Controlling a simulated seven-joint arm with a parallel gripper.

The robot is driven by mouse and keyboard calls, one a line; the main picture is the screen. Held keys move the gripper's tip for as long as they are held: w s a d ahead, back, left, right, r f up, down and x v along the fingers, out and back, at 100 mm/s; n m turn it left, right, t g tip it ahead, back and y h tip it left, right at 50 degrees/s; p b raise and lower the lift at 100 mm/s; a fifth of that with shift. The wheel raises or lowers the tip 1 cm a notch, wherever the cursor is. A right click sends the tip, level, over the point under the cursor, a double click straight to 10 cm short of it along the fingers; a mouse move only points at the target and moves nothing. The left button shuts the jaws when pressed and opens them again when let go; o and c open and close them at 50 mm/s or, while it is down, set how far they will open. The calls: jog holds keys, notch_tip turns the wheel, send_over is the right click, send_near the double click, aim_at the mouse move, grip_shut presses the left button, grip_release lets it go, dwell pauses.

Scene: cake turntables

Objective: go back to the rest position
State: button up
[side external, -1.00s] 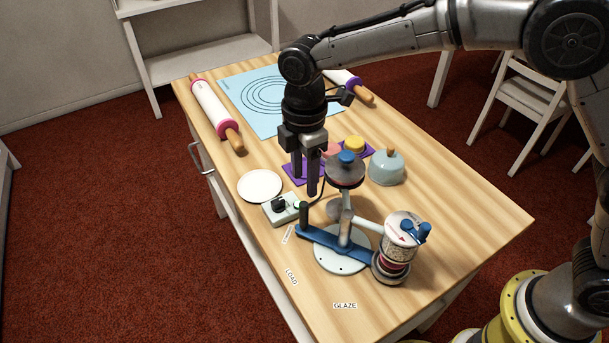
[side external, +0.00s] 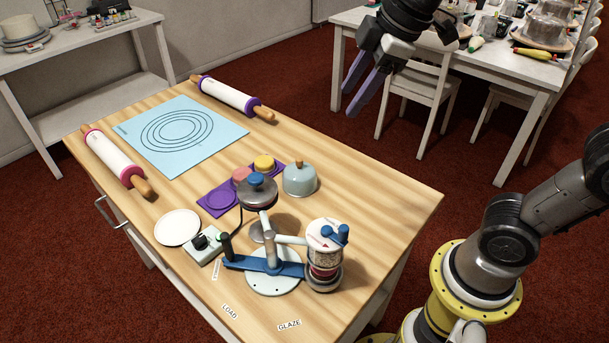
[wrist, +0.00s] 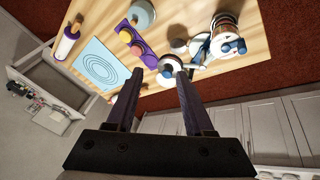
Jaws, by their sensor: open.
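My gripper (side external: 368,80) is raised high at the upper right in the side view, well clear of the table (side external: 390,200). Its two dark fingers are apart with nothing between them. In the wrist view my gripper (wrist: 155,88) shows open and empty, with the table at a distance beyond it. The cake turntable device (side external: 272,285) stands at the table's near end, with a blue arm, a blue-knobbed disc (side external: 257,192) and a jar with a blue-handled lid (side external: 325,255).
A grey-blue dome (side external: 300,180), purple mats (side external: 217,201) with a pink and a yellow piece, a white plate (side external: 178,227), a control box (side external: 204,247), a blue mat (side external: 150,145) and two rolling pins (side external: 225,95) are on the table. White chairs (side external: 420,95) stand behind.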

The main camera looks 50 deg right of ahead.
jog(key=s+d+f+m, duration=0.2)
jog(key=s+f+m, duration=0.2)
jog(key=s, duration=0.2)
jog(key=s+d+f+m, duration=0.2)
jog(key=s+f+m, duration=0.2)
jog(key=s+m, duration=0.1)
jog(key=shift+s+m+t+h, duration=0.3)
jog(key=shift+s+t, duration=0.1)
jog(key=shift+s, duration=0.5)
